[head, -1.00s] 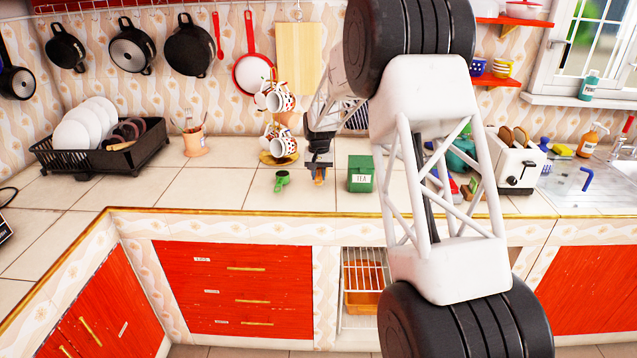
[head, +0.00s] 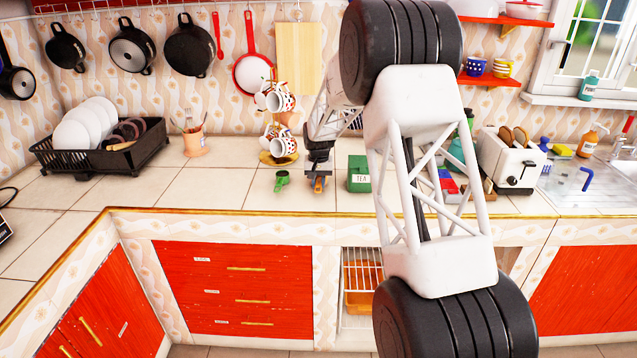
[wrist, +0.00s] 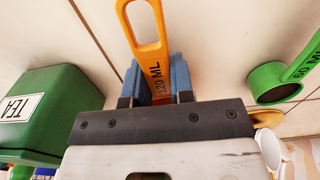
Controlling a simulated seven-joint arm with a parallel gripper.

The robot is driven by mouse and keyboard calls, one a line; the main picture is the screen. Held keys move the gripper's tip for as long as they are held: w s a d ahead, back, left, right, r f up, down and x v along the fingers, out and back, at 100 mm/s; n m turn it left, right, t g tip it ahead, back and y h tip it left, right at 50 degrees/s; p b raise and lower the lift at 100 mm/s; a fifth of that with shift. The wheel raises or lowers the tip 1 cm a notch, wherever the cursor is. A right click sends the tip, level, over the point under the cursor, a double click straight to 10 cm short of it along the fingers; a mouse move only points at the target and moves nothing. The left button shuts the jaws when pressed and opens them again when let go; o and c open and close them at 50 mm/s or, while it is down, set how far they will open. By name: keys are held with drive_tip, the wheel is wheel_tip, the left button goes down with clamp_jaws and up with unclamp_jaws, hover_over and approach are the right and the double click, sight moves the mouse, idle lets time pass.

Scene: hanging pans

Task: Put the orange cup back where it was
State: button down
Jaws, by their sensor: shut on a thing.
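The orange cup (wrist: 148,56) is a measuring cup whose handle, marked 120 ML, shows in the wrist view. My gripper (wrist: 157,80) is shut on this handle between its two blue fingers. The cup's bowl is hidden behind the gripper body. In the head view my gripper (head: 318,180) is low over the counter, between a green measuring cup and the green tea tin. A little orange shows at its fingers. I cannot tell whether the cup touches the counter.
The green 60 ML cup (head: 282,181) is on the left and the tea tin (head: 359,175) on the right. A mug stand (head: 276,158) with patterned mugs stands behind left. The toaster (head: 513,160) is farther right. The counter at left (head: 215,186) is clear.

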sight(318, 180)
drive_tip(key=shift+f, duration=0.15)
drive_tip(key=c, duration=1)
unclamp_jaws()
drive_tip(key=shift+r, duration=0.2)
wheel_tip(318, 180, up, 12)
drive_tip(key=shift+f, duration=0.1)
idle(0.5)
